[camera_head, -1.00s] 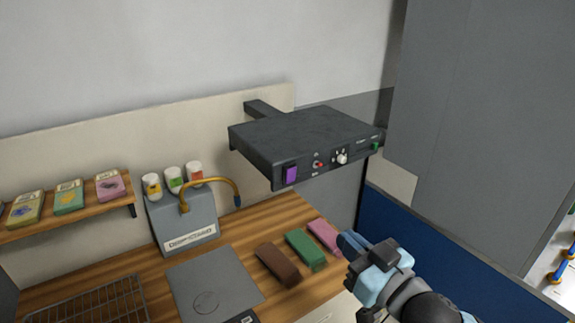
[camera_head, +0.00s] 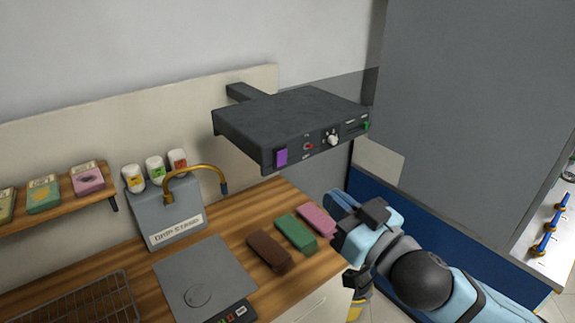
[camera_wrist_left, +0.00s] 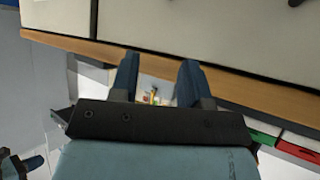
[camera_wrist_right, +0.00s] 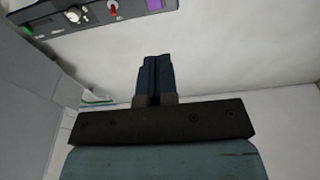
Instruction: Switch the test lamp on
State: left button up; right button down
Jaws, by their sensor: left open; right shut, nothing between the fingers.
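The test lamp appears to be the dark flat box (camera_head: 290,112) on a wall arm above the counter. Its front has a purple rocker (camera_head: 281,158), a small red-tipped toggle (camera_head: 308,146), a white knob (camera_head: 332,138) and a green button (camera_head: 366,126). In the right wrist view the panel (camera_wrist_right: 130,14) is at the top left, upside down. My right gripper (camera_head: 338,203) is shut and empty, below and in front of the panel, apart from it. It also shows in the right wrist view (camera_wrist_right: 155,62). My left gripper (camera_wrist_left: 159,75) is open and empty, seen only in the left wrist view.
The wooden counter (camera_head: 135,255) holds a grey machine (camera_head: 178,215) with a brass spout, and brown (camera_head: 268,250), green (camera_head: 297,232) and pink (camera_head: 318,220) blocks. A tall grey cabinet (camera_head: 455,120) stands at right. Space between gripper and panel looks clear.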

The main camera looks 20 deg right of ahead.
aim_at(280, 153)
jog(key=p+x, duration=0.1)
jog(key=x, duration=1)
jog(key=shift+w+a+r, duration=0.1)
jog(key=shift+w+r, duration=0.05)
jog(key=shift+w, duration=0.15)
jog(key=shift+w+a, duration=0.1)
jog(key=shift+w, duration=0.25)
jog(key=shift+w+a, duration=0.15)
jog(key=shift+w, duration=0.2)
pick_arm(q)
jog(key=shift+w+a+r, duration=0.1)
jog(key=shift+a+r, duration=0.05)
jog(key=shift+r, duration=0.05)
